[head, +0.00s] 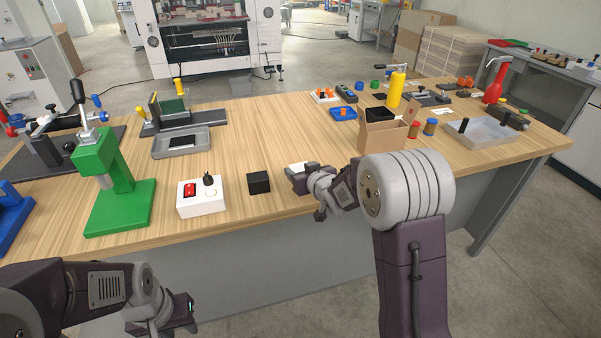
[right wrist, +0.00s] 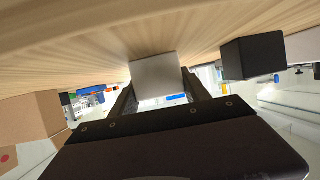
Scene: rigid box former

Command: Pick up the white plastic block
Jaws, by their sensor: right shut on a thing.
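The white plastic block (right wrist: 156,75) sits between the two fingers of my right gripper (right wrist: 160,88) in the right wrist view. The fingers are shut on its sides. In the head view, my right gripper (head: 297,178) is at the front part of the table, to the right of the black cube, and a small pale part of the block (head: 298,166) shows there. The arm partly hides it, and I cannot tell if the block touches the table. My left gripper (head: 186,312) is low in front of the table, away from everything; its fingers are too unclear to judge.
A black cube (head: 258,182) and a white switch box (head: 201,197) stand left of my right gripper. A green press (head: 118,185) is further left. An open cardboard box (head: 383,135) stands to the right. The table middle behind the gripper is clear.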

